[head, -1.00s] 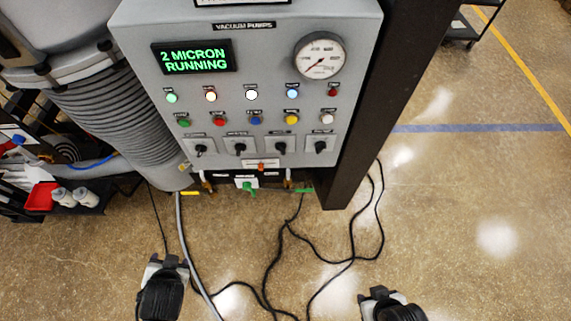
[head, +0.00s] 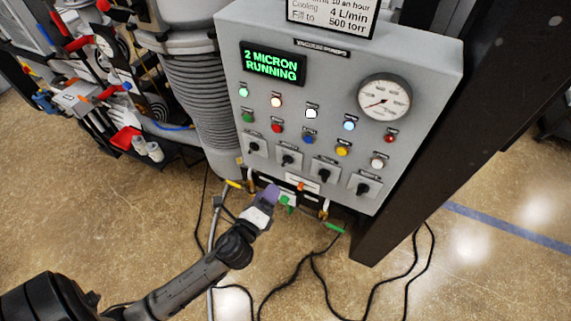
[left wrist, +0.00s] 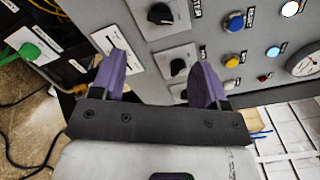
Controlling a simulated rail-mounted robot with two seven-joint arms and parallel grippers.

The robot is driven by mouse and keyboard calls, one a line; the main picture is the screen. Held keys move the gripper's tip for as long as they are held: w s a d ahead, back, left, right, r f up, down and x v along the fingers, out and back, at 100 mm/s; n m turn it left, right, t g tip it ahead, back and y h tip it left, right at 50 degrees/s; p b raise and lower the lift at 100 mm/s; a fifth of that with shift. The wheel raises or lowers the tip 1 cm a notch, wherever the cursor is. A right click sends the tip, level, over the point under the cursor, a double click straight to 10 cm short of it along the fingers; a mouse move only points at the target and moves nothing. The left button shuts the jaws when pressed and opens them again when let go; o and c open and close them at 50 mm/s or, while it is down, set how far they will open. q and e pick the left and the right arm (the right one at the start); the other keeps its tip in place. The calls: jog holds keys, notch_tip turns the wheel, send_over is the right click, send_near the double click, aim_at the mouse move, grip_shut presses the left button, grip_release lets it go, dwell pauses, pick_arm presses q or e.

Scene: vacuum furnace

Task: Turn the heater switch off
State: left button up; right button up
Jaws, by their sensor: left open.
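A row of black rotary knobs runs along the bottom of the grey control panel (head: 335,120). From left to right they are the first knob (head: 253,147), second knob (head: 288,160), third knob (head: 324,175) and fourth knob (head: 363,189). Their labels are too small for me to tell which is the heater switch. My left gripper (head: 270,194) is just below the panel's lower edge, with purple fingers. In the left wrist view the left gripper (left wrist: 161,62) is open and empty, and one knob (left wrist: 178,68) shows between its fingers. My right gripper is not in view.
The display (head: 273,64) reads "2 MICRON RUNNING". A pressure gauge (head: 385,97) and several coloured buttons sit above the knobs. A green handle (head: 287,203) is beside my left gripper. A dark post (head: 440,125) stands at the right. Cables (head: 315,265) lie on the floor.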

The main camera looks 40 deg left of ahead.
aim_at(285, 165)
pick_arm(q)
jog(key=x, duration=1.1)
jog(key=shift+w+p, duration=0.2)
jog(key=shift+p, duration=0.1)
jog(key=c, duration=0.9)
